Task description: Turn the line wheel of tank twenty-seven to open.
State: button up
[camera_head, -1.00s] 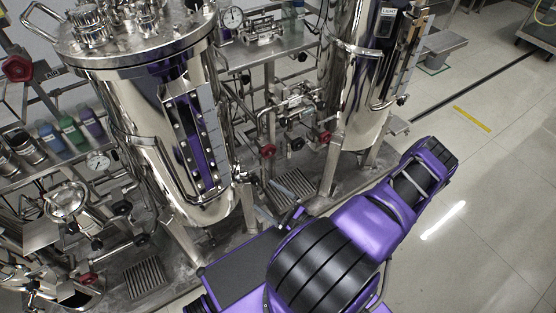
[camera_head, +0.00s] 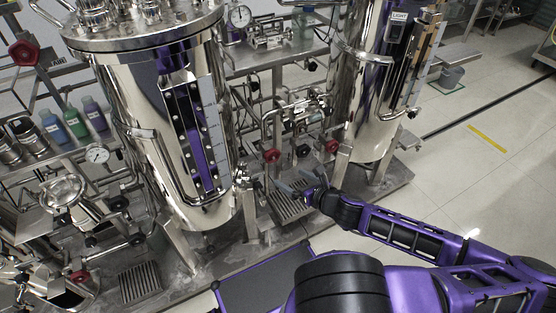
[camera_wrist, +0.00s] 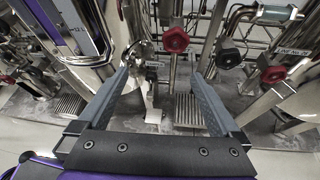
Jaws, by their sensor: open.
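Two red handwheels sit low between the tanks, a left one (camera_head: 272,156) and a right one (camera_head: 331,146). In the wrist view one red wheel (camera_wrist: 176,40) is ahead, just beyond and between the fingertips, and another (camera_wrist: 274,75) is to the right. A label beginning "LINE" (camera_wrist: 297,53) sits on the pipe by the right-hand wheel; its number is too small to read surely. My gripper (camera_head: 301,182) is open and empty, in front of and below the wheels, touching neither. It also shows in the wrist view (camera_wrist: 162,76). No tank number is legible.
A large steel tank (camera_head: 160,130) with a sight gauge stands left, another (camera_head: 372,90) right. A dark round knob (camera_wrist: 229,58) sits between the red wheels. More red wheels show at far left (camera_head: 24,52) and lower left (camera_head: 78,276). Open floor lies right.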

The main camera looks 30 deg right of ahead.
aim_at(273, 157)
jog(key=shift+m+h, duration=0.4)
jog(key=x, duration=0.5)
jog(key=d+b+x, duration=0.1)
jog(key=x, duration=0.5)
jog(key=d+r+b+x, duration=0.1)
jog(key=x, duration=0.5)
jog(key=shift+w+d+r, duration=0.1)
jog(key=shift+w, duration=0.25)
jog(key=c, duration=1.3)
